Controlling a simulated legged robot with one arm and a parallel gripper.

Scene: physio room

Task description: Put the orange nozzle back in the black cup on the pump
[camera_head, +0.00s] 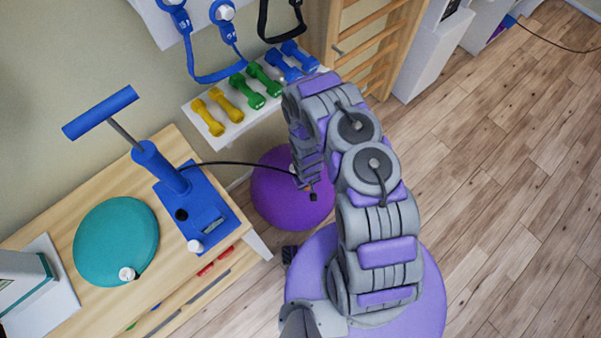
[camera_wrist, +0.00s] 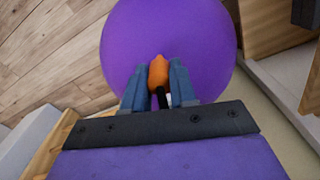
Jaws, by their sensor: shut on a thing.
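My gripper (camera_wrist: 158,88) is shut on the orange nozzle (camera_wrist: 158,72), which shows between the two fingers in the wrist view. In the head view my gripper (camera_head: 310,190) is small and partly hidden by my arm, over the purple ball. The blue pump (camera_head: 163,167) with its T-handle stands on the wooden cabinet at the left. The black cup (camera_head: 181,214) is on the pump's base, to the left of my gripper and apart from it. A black hose (camera_head: 240,164) runs from the pump to the nozzle.
A teal cushion (camera_head: 116,242) lies beside the pump on the wooden cabinet (camera_head: 170,278). A purple ball (camera_head: 283,210) is on the floor beyond the cabinet's edge. A shelf of coloured dumbbells (camera_head: 238,128) is behind. The wooden floor (camera_head: 510,200) at the right is clear.

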